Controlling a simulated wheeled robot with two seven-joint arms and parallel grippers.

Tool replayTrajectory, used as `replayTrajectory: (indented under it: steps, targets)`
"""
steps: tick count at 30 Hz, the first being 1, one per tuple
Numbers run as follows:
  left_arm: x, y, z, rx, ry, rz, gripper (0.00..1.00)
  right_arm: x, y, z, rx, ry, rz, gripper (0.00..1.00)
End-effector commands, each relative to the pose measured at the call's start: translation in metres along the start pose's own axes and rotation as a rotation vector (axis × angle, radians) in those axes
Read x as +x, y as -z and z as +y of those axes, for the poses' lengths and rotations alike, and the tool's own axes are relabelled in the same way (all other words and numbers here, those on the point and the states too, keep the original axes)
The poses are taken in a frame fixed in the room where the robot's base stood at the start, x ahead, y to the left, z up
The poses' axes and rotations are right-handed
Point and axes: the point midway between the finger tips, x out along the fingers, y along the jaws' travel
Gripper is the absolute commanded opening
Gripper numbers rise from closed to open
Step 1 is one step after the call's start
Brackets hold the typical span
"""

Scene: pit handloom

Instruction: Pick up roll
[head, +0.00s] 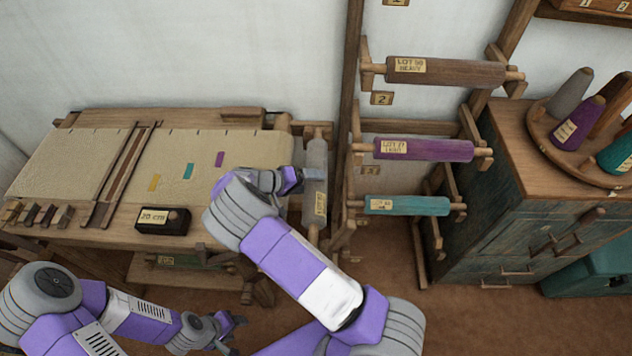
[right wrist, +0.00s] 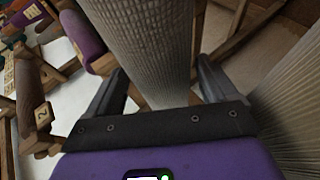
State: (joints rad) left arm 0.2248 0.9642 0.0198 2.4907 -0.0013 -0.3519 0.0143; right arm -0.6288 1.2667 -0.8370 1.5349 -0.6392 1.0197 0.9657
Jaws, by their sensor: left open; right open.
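Three more rolls lie on a rack: brown (head: 455,72), purple (head: 430,150) and teal (head: 410,205). My left gripper (head: 237,335) is open and empty, low in front of the loom.
The loom (head: 90,165) carries cream cloth with coloured patches and a black block (head: 162,220) marked 20 cm. A wooden rack post (head: 350,80) stands just right of the grey roll. A cabinet (head: 530,190) with yarn cones is at the right.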

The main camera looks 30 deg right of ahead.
Motion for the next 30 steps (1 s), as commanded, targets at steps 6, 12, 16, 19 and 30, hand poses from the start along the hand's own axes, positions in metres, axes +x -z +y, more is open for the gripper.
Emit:
replayTrajectory:
  steps: [6,12,16,19,30]
  targets:
    - [0.0002,0.0,-0.0001,0.0,0.0,0.0,0.52,0.0023,0.0002,0.0001,0.0,0.0,0.001,0.86]
    - [0.0002,-0.0001,-0.0001,0.0,0.0,0.0,0.52,0.0021,0.0002,0.0,0.0,0.0,0.001,0.61]
    - [0.0002,-0.0001,-0.0001,0.0,0.0,0.0,0.52,0.002,0.0002,0.0,0.0,0.0,0.001,0.41]
    - [0.0002,-0.0001,-0.0001,0.0,0.0,0.0,0.52,0.002,0.0002,0.0,0.0,0.0,0.001,0.26]
    - [-0.0011,-0.0001,0.0004,0.0,0.0,0.0,0.52,-0.0012,0.0022,0.0051,0.002,-0.001,0.003,0.14]
